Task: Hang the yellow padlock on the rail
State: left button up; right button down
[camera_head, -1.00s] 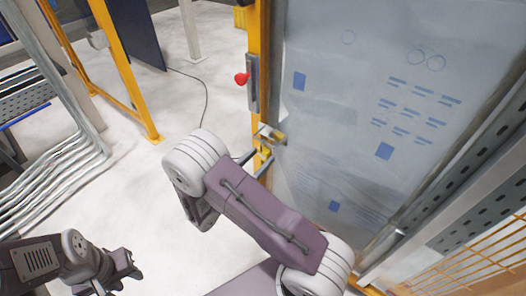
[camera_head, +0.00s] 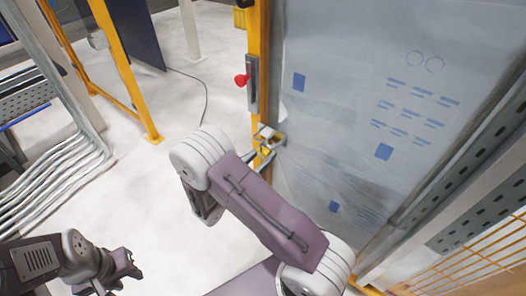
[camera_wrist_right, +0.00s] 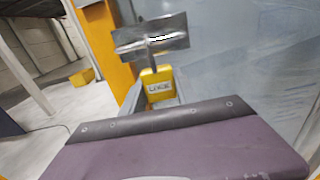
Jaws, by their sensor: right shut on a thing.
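The yellow padlock (camera_wrist_right: 158,88) is upright in the right wrist view. My right gripper (camera_head: 262,156) is shut on it, and it shows as a small yellow patch in the head view (camera_head: 266,150). The padlock's shackle (camera_wrist_right: 150,47) overlaps a grey metal bracket (camera_wrist_right: 170,34), which looks like the rail. I cannot tell whether the shackle is around it or only in front. The bracket also shows in the head view (camera_head: 270,134), beside the yellow post. My left gripper (camera_head: 134,266) is at the lower left, far from the padlock; its jaw opening is unclear.
A yellow post (camera_head: 259,60) with a red knob (camera_head: 241,80) stands beside the bracket. A large translucent panel (camera_head: 350,120) fills the right side. Grey pipes (camera_head: 50,180) run at the left. The pale floor (camera_head: 130,205) between is clear.

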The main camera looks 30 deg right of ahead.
jog(key=shift+r+p, duration=0.85)
jog(key=shift+p, duration=0.05)
jog(key=shift+a, duration=0.1)
jog(key=p+v, duration=0.1)
jog(key=v, duration=1.2)
jog(key=shift+f, duration=0.15)
